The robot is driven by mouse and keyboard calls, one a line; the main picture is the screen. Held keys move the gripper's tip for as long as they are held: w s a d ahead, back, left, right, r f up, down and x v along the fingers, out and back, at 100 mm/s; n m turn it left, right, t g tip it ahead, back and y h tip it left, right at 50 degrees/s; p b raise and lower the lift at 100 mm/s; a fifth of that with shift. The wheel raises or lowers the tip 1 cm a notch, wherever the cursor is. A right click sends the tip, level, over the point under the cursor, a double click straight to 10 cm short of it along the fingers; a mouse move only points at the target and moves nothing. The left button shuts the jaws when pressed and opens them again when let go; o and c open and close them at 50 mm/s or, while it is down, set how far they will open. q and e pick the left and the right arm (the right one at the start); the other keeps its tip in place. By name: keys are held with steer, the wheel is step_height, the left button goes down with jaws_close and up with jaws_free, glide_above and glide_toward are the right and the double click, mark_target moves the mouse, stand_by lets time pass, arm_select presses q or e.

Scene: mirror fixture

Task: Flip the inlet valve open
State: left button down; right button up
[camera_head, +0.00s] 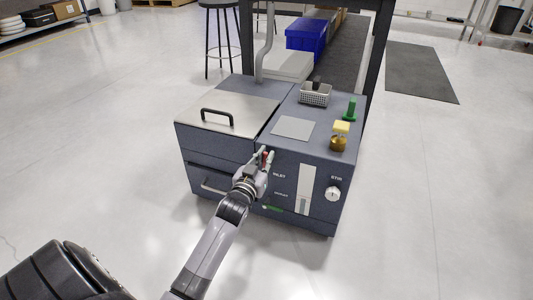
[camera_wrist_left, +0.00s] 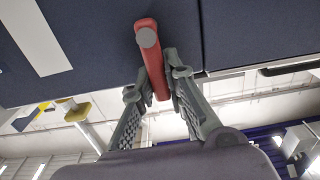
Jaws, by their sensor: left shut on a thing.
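The inlet valve's red lever (camera_head: 265,156) is on the front of the dark blue machine (camera_head: 238,153), just above and left of the "INLET" label. My left gripper (camera_head: 264,157) is at this lever and covers much of it in the head view. In the left wrist view, the red lever (camera_wrist_left: 147,45) with its grey round end lies between the two fingers of my left gripper (camera_wrist_left: 157,85), which are shut on it. A green handle (camera_head: 273,208) sits lower on the same front, beside my forearm. My right gripper is not in view.
The front also has a white vertical strip (camera_head: 305,188) and a "STIR" knob (camera_head: 333,194). On top are a metal lid (camera_head: 228,113) with a black handle, a wire basket (camera_head: 315,94), a green part (camera_head: 350,110) and a yellow-capped jar (camera_head: 340,137).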

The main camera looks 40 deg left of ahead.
arm_select(q)
steer(key=c, duration=1.6)
jaws_free()
steer(key=v, duration=1.2)
